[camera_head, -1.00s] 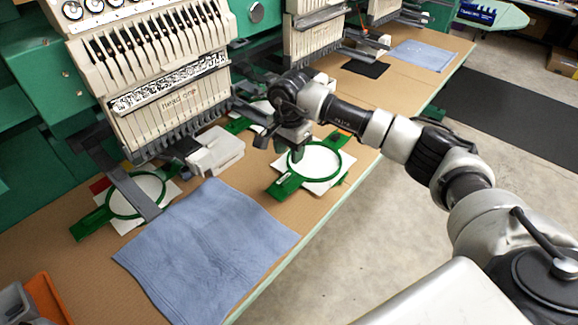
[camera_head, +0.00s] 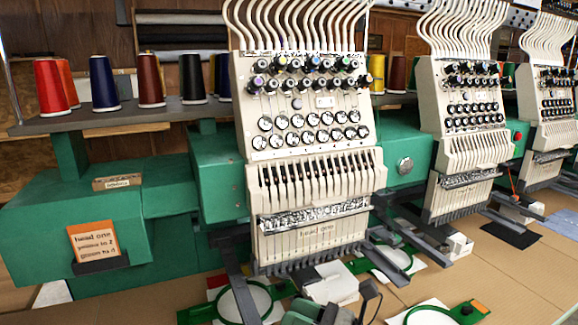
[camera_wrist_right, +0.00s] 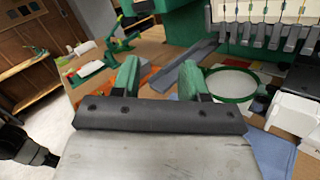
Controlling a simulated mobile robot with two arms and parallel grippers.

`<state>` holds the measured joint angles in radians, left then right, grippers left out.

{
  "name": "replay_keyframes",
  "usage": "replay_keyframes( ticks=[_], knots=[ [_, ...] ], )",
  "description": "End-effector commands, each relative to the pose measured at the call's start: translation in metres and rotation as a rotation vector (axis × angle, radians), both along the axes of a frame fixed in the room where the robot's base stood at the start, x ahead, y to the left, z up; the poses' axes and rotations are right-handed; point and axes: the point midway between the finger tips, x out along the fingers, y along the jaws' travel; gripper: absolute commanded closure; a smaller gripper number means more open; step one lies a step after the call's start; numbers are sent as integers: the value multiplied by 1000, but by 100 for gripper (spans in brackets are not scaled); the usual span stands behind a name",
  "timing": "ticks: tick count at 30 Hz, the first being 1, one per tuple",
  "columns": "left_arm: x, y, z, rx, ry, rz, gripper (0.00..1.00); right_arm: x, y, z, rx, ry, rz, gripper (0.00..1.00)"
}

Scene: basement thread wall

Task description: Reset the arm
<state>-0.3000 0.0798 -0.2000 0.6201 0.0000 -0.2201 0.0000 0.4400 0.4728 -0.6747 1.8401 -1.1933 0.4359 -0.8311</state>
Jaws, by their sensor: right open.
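My right gripper (camera_wrist_right: 158,80) is open in the right wrist view, with two green fingers apart and nothing between them. In the head view the right gripper (camera_head: 305,312) shows only in part at the bottom edge, in front of the embroidery machine's first head (camera_head: 310,190). Most of the right arm is below the picture. A green hoop (camera_head: 248,300) with white cloth lies on the table just left of the gripper; a green hoop (camera_wrist_right: 231,84) also shows right of the fingers in the wrist view. My left gripper is not in view.
More machine heads (camera_head: 470,130) stand to the right. Thread cones (camera_head: 103,84) stand on a shelf at the left. Another hoop (camera_head: 430,315) lies at the lower right of the brown table (camera_head: 510,265). Blue cloth (camera_wrist_right: 275,152) shows in the wrist view.

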Motion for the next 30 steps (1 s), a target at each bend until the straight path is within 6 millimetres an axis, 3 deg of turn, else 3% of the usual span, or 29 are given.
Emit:
replay_keyframes(
  ticks=[3,5,8,11,15,18,26,27,30],
  knots=[
    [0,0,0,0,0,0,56,0,-27,15,413,310,-204,56],
    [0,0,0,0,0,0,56,2,-49,12,608,476,-310,56],
    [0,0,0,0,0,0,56,-2,-90,-10,919,763,-495,56],
    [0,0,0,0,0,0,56,-19,-130,-49,1208,1054,-697,56],
    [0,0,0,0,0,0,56,-67,-169,-110,1541,1417,-989,56],
    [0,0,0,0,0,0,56,-105,-181,-141,1694,1602,-1167,56],
    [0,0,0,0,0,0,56,-191,-190,-183,1912,1902,-1541,56],
    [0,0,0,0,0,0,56,-203,-190,-186,-1902,-1906,1569,56],
    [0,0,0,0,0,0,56,-233,-189,-192,-1774,-1810,1553,56]
  ],
)
